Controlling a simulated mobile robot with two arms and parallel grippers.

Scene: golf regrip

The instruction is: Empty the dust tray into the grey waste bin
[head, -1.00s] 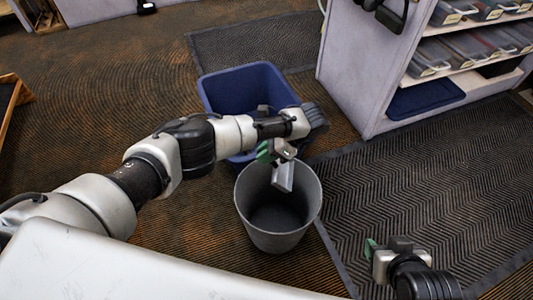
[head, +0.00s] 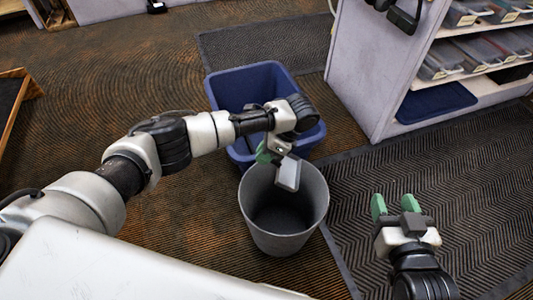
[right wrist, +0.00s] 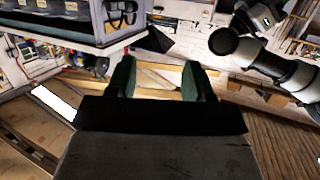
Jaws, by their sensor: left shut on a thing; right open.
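The grey waste bin (head: 248,212) stands on the floor in the middle of the head view, its mouth open upward. My left gripper (head: 268,154) is over the bin's far rim, shut on the dust tray (head: 288,174). The tray is a small light-grey piece, tilted steeply, hanging over the bin's mouth. Its inside cannot be made out, and no dust can be seen falling. My right gripper (head: 394,204) is open and empty, right of the bin above the dark mat; its green fingers also show in the right wrist view (right wrist: 157,78).
A blue bin (head: 245,85) stands just behind the grey one, under my left forearm. The dark ribbed mat (head: 460,165) is clear. A wooden-edged item (head: 18,100) is at the far left.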

